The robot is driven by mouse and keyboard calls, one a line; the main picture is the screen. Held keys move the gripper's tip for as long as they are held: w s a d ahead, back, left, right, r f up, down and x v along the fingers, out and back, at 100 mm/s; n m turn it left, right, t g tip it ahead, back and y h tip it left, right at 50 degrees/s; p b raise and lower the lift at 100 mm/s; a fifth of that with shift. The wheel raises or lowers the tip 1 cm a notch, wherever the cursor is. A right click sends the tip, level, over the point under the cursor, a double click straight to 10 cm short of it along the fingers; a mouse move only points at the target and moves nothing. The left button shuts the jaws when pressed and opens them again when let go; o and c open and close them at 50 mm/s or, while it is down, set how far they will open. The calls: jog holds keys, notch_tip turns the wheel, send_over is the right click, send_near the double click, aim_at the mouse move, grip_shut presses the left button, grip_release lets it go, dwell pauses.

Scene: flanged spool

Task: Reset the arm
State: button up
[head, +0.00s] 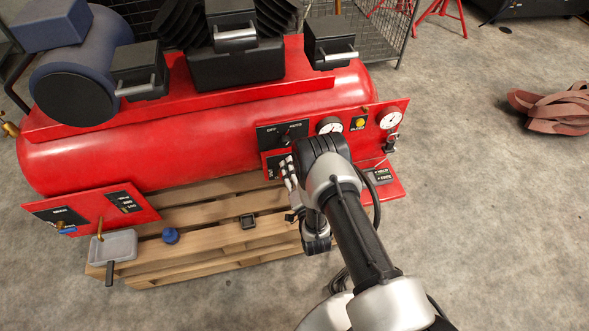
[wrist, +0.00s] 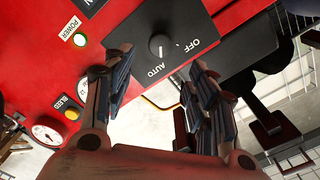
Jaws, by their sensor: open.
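My arm reaches in from the lower right in the head view, up to the front panel of a red compressor (head: 190,143). My gripper (head: 290,174) is partly hidden by my own wrist there. In the wrist view my gripper (wrist: 157,82) is open, with its two fingers apart and no object between them. Beyond the fingertips is a black OFF/AUTO panel with a round selector knob (wrist: 160,46). The knob appears apart from both fingers, though the exact depth is hard to tell.
A gauge (head: 330,125) and a yellow bleed button (head: 359,124) are close to my wrist. The compressor stands on a wooden pallet (head: 200,240) holding a grey tray (head: 118,246), a blue cap (head: 171,236) and a small black square piece (head: 248,221). Floor at right is mostly clear, with a reddish coil (head: 555,108).

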jog(key=w+d+r+n+g+h, duration=0.15)
jog(key=w+r, duration=0.25)
jog(key=r, duration=0.6)
jog(key=w+d+r+n+g+h, duration=0.1)
jog(key=w+d+r+g, duration=0.3)
jog(key=r, duration=0.6)
jog(key=s+d+r+n, duration=0.1)
jog(key=s+d+r, duration=0.25)
jog(key=r, duration=0.55)
jog(key=s+d+r+n+g, duration=0.1)
jog(key=s+d+r+g, duration=0.1)
jog(key=s, duration=1)
jog(key=s+d+r+n+g+h, duration=0.1)
jog(key=s+r, duration=0.3)
jog(key=s, duration=0.9)
jog(key=s+d+r+n+g+h, duration=0.1)
jog(key=s+d+r+g, duration=0.2)
jog(key=s, duration=0.9)
jog(key=shift+s+d+g, duration=0.2)
jog(key=shift+d+g, duration=0.35)
jog(key=shift+d, duration=0.05)
jog(key=shift+n+h, duration=0.25)
